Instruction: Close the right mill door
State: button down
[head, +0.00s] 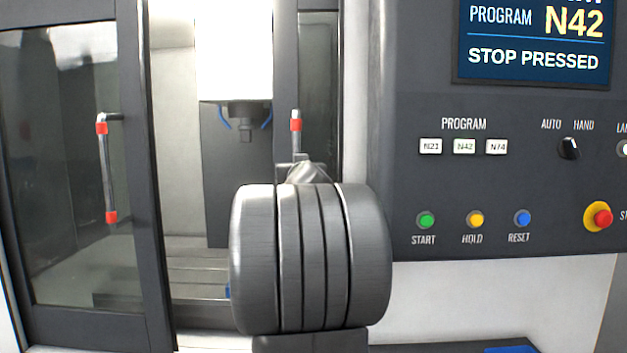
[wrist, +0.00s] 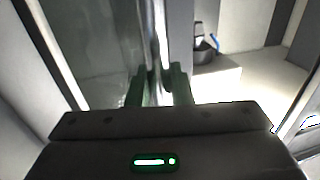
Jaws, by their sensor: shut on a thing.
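The right mill door shows in the head view as a dark upright frame (head: 285,60) with a strip of glass beside the control panel. Its upright metal handle (head: 296,123) has a red band near the top; the lower part is hidden behind my arm. In the wrist view my gripper (wrist: 160,82) has its two green-lit fingers on either side of the bright handle bar (wrist: 158,40), shut on it. In the head view my arm hides most of the gripper. A gap to the mill's inside lies between the right door and the left door (head: 140,180).
The left door has its own handle (head: 106,170) with red bands. The spindle (head: 245,115) and slotted table (head: 200,272) show through the gap. The control panel (head: 500,185), with buttons and a red stop knob (head: 602,218), stands close to the right of my arm.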

jog(key=a+b, duration=0.9)
jog(key=a, duration=2.8)
jog(key=shift+r, duration=0.15)
jog(key=shift+s+a, duration=0.1)
jog(key=shift+s, duration=0.05)
jog(key=c, duration=1.7)
grip_release()
jog(key=o, duration=0.4)
jog(key=shift+a, duration=0.25)
jog(key=shift+c, duration=0.2)
jog(key=shift+d, duration=0.1)
jog(key=s+d+b, duration=0.2)
jog(key=s+b, duration=0.3)
jog(key=s, duration=0.8)
jog(key=shift+s+d+b, duration=0.25)
jog(key=shift+d+b, duration=0.1)
jog(key=shift+b, duration=0.05)
